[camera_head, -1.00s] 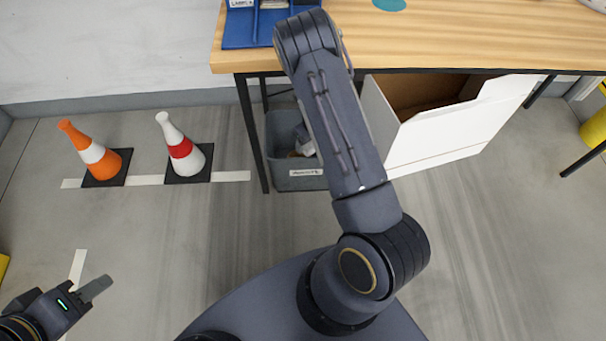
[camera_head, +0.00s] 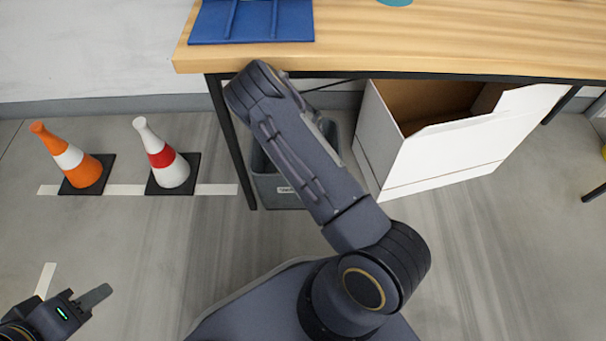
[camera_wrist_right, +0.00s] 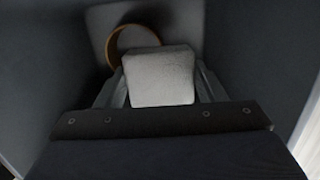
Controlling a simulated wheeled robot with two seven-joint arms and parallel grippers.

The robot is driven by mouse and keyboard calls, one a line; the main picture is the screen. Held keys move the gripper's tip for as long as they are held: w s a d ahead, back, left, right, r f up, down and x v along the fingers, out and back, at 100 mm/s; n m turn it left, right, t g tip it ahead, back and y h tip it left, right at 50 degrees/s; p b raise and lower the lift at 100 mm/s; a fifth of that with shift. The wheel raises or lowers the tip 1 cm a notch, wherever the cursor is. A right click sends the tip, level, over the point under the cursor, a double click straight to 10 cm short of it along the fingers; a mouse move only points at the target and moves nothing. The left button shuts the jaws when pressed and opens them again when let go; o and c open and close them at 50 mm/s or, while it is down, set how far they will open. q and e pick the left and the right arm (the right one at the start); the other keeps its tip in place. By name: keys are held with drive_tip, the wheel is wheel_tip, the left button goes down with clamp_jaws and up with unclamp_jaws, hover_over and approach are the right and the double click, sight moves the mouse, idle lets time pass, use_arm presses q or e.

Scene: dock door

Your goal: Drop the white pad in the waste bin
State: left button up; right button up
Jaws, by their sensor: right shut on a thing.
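The grey waste bin (camera_head: 268,192) stands on the floor under the table's left end, with a small label on its front. My right arm crosses over it and hides much of its opening. My right gripper (camera_wrist_right: 160,82) is shut on the white pad (camera_wrist_right: 160,78), which shows between its fingers in the right wrist view. Dark walls (camera_wrist_right: 45,60) surround the view there, seemingly the bin's inside. The right gripper is hidden in the head view. My left gripper (camera_head: 93,297) is at the lower left, seen side-on, far from the bin; its finger gap cannot be made out.
A tan ring (camera_wrist_right: 122,40) lies beyond the pad over a pale surface. A white open box (camera_head: 430,155) stands right of the bin. The wooden table (camera_head: 430,40) overhangs both and carries a blue rack (camera_head: 255,25). Two cones (camera_head: 72,160) (camera_head: 163,160) stand left on clear floor.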

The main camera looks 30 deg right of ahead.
wheel_tip(320, 180, down, 8)
drive_tip(key=b, duration=0.4)
drive_tip(key=shift+f, duration=0.35)
drive_tip(key=shift+f, duration=0.1)
drive_tip(key=shift+f, duration=0.5)
drive_tip(key=o, duration=0.9)
drive_tip(key=shift+r, duration=0.1)
drive_tip(key=r+p, duration=0.1)
drive_tip(key=r, duration=0.1)
drive_tip(key=r+p, duration=0.1)
drive_tip(key=r, duration=0.2)
drive_tip(key=r+p, duration=0.1)
drive_tip(key=r, duration=0.1)
drive_tip(key=shift+s+a+r+p, duration=0.25)
drive_tip(key=shift+s+r+p, duration=0.1)
drive_tip(key=shift+s+p, duration=0.05)
drive_tip(key=shift+s+r, duration=0.1)
drive_tip(key=shift+r, duration=0.3)
